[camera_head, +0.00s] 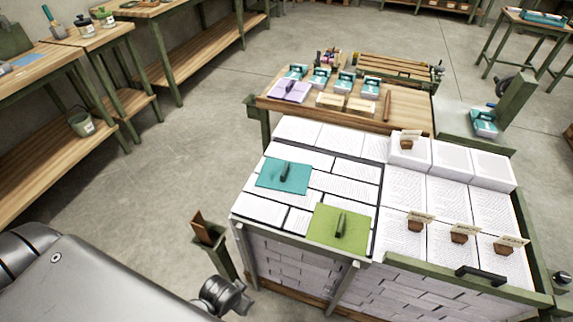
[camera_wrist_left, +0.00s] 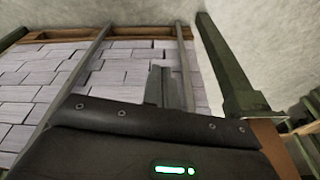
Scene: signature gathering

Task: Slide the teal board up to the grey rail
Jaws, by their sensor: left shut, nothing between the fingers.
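The teal board (camera_head: 284,176) lies flat on the paper stacks in the left half of the bench, with a dark upright handle on it. A dark grey strip (camera_head: 378,205), possibly the grey rail, runs between the left and right paper sections. Another dark line runs behind the board, so I cannot tell which is the rail. The board is apart from the strip on the right. My left gripper (camera_wrist_left: 165,88) is shut and empty in the left wrist view, in front of the bench's stacked-paper side, away from the board. My right gripper is not in view.
A green board (camera_head: 340,226) with a handle lies nearer, right of the teal one. Paper piles with card holders (camera_head: 459,233) fill the right section. A green post (camera_wrist_left: 222,65) stands close right of my left gripper. A wooden table (camera_head: 410,118) with teal-banded packs stands behind.

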